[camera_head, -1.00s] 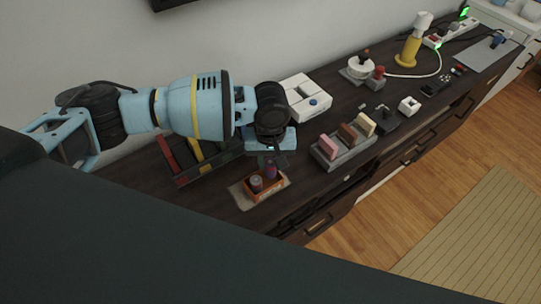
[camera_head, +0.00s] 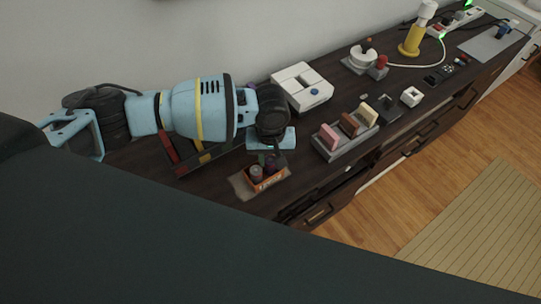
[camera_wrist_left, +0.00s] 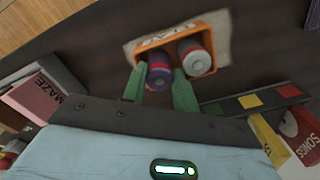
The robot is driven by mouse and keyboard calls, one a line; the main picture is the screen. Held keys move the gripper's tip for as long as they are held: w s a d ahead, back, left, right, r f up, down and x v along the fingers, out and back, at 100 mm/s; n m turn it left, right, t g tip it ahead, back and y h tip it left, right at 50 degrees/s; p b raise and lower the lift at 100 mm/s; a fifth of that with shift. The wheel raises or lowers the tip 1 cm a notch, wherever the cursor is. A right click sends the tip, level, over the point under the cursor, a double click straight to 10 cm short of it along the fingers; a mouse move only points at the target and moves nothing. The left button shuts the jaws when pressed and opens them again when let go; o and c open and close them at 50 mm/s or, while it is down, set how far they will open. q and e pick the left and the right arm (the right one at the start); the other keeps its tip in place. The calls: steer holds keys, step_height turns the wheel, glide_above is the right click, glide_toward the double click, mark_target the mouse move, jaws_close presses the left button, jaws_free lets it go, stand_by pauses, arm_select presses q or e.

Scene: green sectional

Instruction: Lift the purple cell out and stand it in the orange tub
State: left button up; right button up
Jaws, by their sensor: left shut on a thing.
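The orange tub (camera_head: 266,184) stands on a beige mat on the dark counter; its lettered side faces the front. It also shows in the left wrist view (camera_wrist_left: 178,32). The purple cell (camera_wrist_left: 159,72) is upright at one end of the tub, between the green fingers of my left gripper (camera_wrist_left: 158,84), which is shut on it. Its lower part is hidden, so I cannot tell whether it touches the tub floor. A grey cell with a red band (camera_wrist_left: 195,57) stands beside it in the tub. In the head view my left gripper (camera_head: 269,158) is over the tub, its fingers partly hidden.
A rack with pink, brown and cream blocks (camera_head: 345,143) stands right of the tub. A white box (camera_head: 302,86) is behind. A dark holder with red and yellow parts (camera_head: 186,163) lies left, under my arm. The counter's front edge is close to the tub.

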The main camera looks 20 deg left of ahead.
steer(key=shift+a, duration=0.1)
arm_select(q)
steer(key=o, duration=1.1)
step_height(320, 180, up, 6)
steer(key=shift+r+p, duration=0.15)
steer(key=shift+p, duration=0.35)
steer(key=shift+r, duration=0.8)
arm_select(e)
steer(key=shift+w+r, duration=0.55)
steer(key=shift+r, duration=0.2)
arm_select(q)
steer(key=shift+f, duration=0.1)
arm_select(e)
steer(key=shift+s, duration=0.1)
